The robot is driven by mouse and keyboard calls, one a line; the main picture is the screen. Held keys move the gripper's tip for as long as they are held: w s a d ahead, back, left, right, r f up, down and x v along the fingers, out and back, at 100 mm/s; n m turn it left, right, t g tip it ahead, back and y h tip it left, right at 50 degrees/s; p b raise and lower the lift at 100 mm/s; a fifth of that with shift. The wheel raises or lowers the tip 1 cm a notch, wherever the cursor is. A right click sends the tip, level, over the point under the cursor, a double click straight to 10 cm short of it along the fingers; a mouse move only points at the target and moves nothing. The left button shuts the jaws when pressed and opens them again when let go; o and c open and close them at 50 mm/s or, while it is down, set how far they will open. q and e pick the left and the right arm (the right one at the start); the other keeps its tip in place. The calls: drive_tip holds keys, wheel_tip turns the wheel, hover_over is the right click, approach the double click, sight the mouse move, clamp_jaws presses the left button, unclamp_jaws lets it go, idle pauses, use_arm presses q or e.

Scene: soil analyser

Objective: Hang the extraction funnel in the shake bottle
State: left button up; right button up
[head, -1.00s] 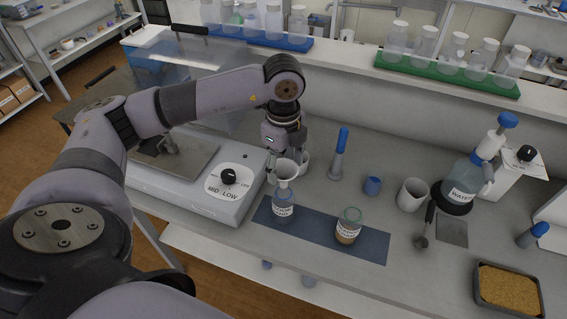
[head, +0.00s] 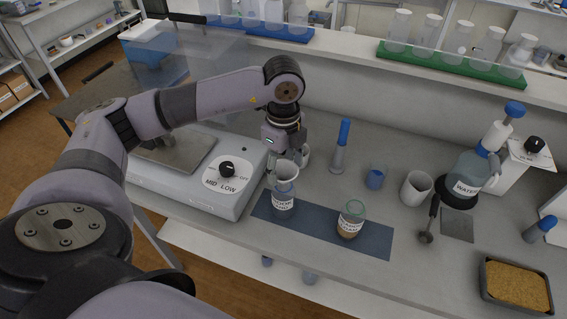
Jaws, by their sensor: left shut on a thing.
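A clear, pale funnel (head: 285,171) is in my left gripper (head: 287,161), which points down and is shut on it. The funnel is upright at the mouth of a clear bottle with a white label (head: 283,203) on the blue mat (head: 322,231). I cannot tell how far its stem reaches into the bottle. A second labelled bottle (head: 351,219), with a green rim and brown matter at its bottom, stands to the right on the mat. My right gripper is not in view.
A machine with a MID/LOW dial (head: 227,170) stands close left. A blue-capped tool (head: 342,146), a small blue cup (head: 376,178), a white beaker (head: 416,187) and a water bottle (head: 467,186) stand to the right. A soil tray (head: 515,287) is at front right.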

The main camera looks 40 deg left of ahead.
use_arm(q)
drive_tip(key=o, duration=0.8)
drive_tip(key=shift+o, duration=0.2)
wheel_tip(320, 180, up, 12)
drive_tip(key=shift+f, duration=0.1)
